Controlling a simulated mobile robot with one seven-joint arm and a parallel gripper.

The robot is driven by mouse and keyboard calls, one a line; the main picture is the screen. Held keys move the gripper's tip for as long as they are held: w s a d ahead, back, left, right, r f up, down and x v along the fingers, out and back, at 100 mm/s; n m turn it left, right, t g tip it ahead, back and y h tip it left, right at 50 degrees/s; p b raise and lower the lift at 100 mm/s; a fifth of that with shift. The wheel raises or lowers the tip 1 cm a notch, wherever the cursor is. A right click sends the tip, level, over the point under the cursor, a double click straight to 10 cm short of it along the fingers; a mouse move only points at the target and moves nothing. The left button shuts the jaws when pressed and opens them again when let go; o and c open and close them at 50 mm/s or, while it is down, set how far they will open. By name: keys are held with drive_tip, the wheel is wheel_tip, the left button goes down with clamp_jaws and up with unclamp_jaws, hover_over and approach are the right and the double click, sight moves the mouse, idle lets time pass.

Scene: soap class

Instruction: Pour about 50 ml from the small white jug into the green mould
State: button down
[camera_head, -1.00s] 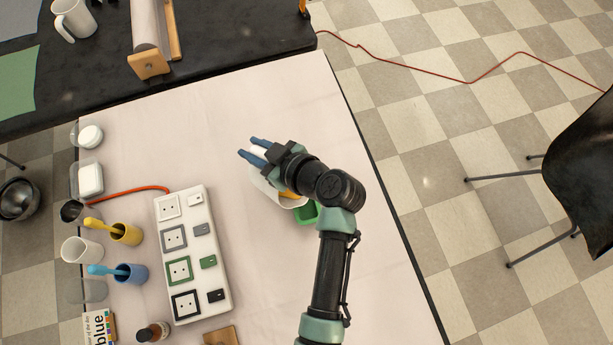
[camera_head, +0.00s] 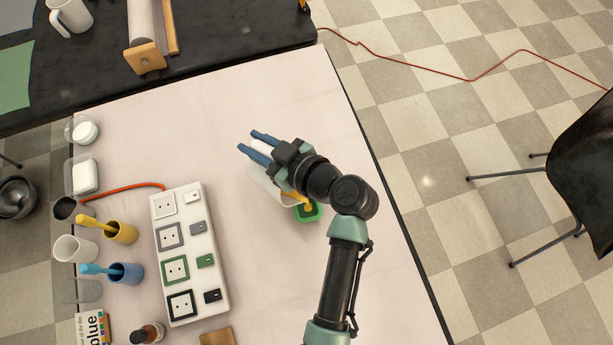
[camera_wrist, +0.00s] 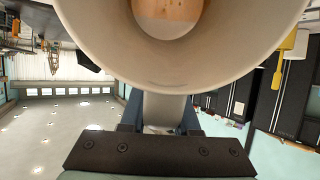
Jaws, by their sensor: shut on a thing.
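The small white jug (camera_head: 263,184) is held tilted over the table, its mouth towards the lower right. My gripper (camera_head: 249,141) is shut on its handle; the handle is mostly hidden by the fingers and wrist. The green mould (camera_head: 311,213) stands on the table just below the jug's mouth, partly covered by my arm and the jug. A yellow-orange streak (camera_head: 306,203), which looks like liquid, reaches from the mouth to the mould. The wrist view shows the jug's rim (camera_wrist: 165,75) up close with a tan-orange surface inside. The level in the mould cannot be read.
A white socket strip (camera_head: 190,250) with an orange cable lies left of the jug. Yellow (camera_head: 121,232) and blue (camera_head: 127,272) cups with tools, and several containers, line the left edge. The table beyond my gripper is clear.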

drive_tip(key=shift+d+r, duration=0.1)
drive_tip(key=shift+r, duration=0.1)
idle(0.6)
drive_tip(key=shift+s+d+r+t+y+b, duration=0.3)
drive_tip(key=shift+r+y+b, duration=0.1)
drive_tip(key=shift+b, duration=0.55)
drive_tip(key=shift+s+d+r+t+y+b, duration=0.2)
drive_tip(key=shift+r+t+y+b, duration=0.15)
drive_tip(key=shift+b, duration=0.55)
drive_tip(key=shift+w+a+r+g+p, duration=0.15)
drive_tip(key=shift+a+r+g+p, duration=0.1)
drive_tip(key=shift+p, duration=0.5)
drive_tip(key=h+p, duration=0.1)
drive_tip(key=p, duration=0.1)
drive_tip(key=w+a+f+g+h+p, duration=0.1)
drive_tip(key=p, duration=0.1)
drive_tip(key=shift+w+a+f+p, duration=0.1)
drive_tip(key=shift+a+f+p, duration=0.15)
drive_tip(key=shift+a+p, duration=0.1)
drive_tip(key=shift+w+a+f+g+h, duration=0.1)
drive_tip(key=shift+w+f+g+h, duration=0.05)
drive_tip(key=shift+f, duration=0.4)
drive_tip(key=shift+w+f+g+h, duration=0.1)
drive_tip(key=shift+f+g, duration=0.05)
drive_tip(key=shift+f, duration=0.4)
drive_tip(key=shift+a+r+p, duration=0.1)
drive_tip(key=shift+r+p, duration=0.05)
drive_tip(key=shift+p, duration=0.25)
